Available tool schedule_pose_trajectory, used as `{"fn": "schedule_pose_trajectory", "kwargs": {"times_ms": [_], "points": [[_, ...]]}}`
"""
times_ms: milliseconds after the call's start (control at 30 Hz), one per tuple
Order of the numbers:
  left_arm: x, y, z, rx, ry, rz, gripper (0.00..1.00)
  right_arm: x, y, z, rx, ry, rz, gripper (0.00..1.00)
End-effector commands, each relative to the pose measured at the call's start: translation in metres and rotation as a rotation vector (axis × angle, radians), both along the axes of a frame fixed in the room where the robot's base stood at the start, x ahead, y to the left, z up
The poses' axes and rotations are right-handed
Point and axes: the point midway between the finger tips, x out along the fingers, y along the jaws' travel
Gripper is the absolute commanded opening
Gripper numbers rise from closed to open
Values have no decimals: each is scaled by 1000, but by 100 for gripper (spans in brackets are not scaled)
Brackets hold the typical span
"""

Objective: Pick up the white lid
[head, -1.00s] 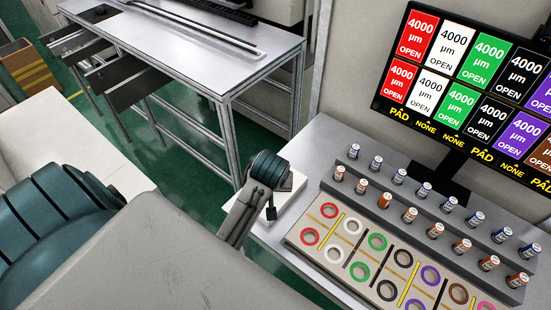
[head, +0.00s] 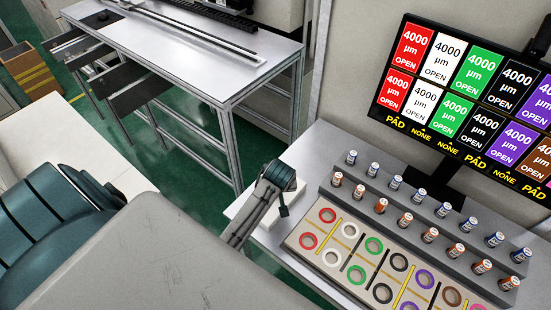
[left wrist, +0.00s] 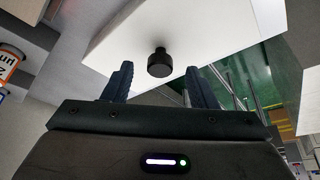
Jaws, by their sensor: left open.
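The white lid (left wrist: 185,30) shows in the left wrist view as a flat white panel with a round black knob (left wrist: 160,62). My left gripper (left wrist: 160,82) is open, with its two dark fingers apart and the knob between and just beyond the tips in the picture. Nothing is between the fingers that I can see held. In the head view a white block (head: 293,203) at the table's left corner is partly hidden by my arm. A small dark part (head: 284,211) hangs at my wrist there; the fingers are not clear. My right gripper is not in view.
A grey stepped rack (head: 420,222) of small capped bottles stands right of the arm. In front is a board (head: 300,242) of coloured rings. A monitor (head: 470,90) stands behind. A metal workbench (head: 200,60) is at the back left, with green floor between.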

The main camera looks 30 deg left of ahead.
Motion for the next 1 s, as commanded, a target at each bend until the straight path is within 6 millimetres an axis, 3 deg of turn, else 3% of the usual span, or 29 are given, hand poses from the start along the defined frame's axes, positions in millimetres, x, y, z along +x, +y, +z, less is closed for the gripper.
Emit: {"fn": "schedule_pose_trajectory", "kwargs": {"times_ms": [200, 400, 433, 700, 1000], "points": [[6, 5, -15, 1, -2, -1, 52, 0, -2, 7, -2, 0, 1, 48], [6, 5, -16, 1, -3, -2, 52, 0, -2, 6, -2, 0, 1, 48], [6, 5, -16, 1, -3, -2, 50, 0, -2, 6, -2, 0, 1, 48], [6, 5, -16, 1, -3, -2, 0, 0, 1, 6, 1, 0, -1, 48], [6, 5, -14, 1, -4, -2, 0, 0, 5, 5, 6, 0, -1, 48]]}}
